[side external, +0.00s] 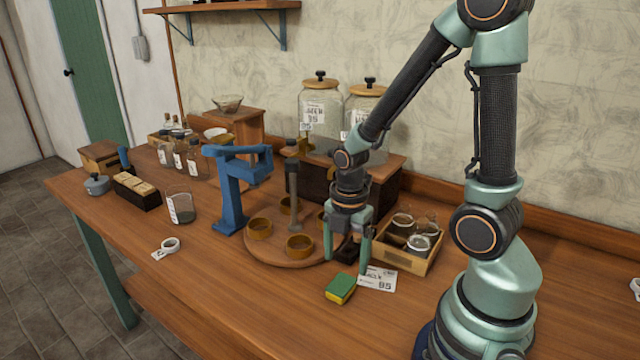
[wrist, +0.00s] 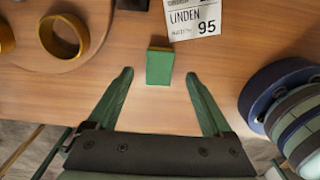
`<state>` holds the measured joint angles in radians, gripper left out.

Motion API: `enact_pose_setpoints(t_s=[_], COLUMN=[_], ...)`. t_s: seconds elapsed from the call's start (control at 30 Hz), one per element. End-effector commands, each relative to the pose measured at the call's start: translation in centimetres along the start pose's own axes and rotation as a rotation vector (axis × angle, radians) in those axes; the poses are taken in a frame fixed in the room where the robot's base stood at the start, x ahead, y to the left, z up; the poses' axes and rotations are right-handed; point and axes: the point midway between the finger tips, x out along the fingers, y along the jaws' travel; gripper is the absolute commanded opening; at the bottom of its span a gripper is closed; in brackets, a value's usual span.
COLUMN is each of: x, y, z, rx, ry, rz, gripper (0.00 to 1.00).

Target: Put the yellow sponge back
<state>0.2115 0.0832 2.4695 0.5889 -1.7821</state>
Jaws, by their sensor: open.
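The yellow sponge (side external: 340,288) with a green top lies flat on the wooden table, next to a printed card (side external: 377,279). In the wrist view the sponge (wrist: 159,67) shows its green face, just ahead of and between my fingertips. My gripper (side external: 347,261) is open and points down, above the table and close to the sponge. In the wrist view both fingers of my gripper (wrist: 160,77) are spread with nothing held between them. I cannot tell which spot the sponge belongs in.
A round wooden board (side external: 270,258) with several brass rings and a post stands left of my gripper. A wooden crate (side external: 402,261) of glass jars is to the right. The front table is clear.

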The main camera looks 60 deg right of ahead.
Motion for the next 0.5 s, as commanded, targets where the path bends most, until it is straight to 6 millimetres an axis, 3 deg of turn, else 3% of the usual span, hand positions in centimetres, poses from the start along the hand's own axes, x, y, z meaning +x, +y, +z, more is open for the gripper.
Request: enact_pose_setpoints(t_s=[0.3, 0.5], x=[-4.6, -6.0], y=[0.1, 0.1], z=[0.0, 0.0], rx=[0.0, 0.006], ry=[-0.001, -0.001], rz=[0.006, 0.005], gripper=[0.84, 0.84])
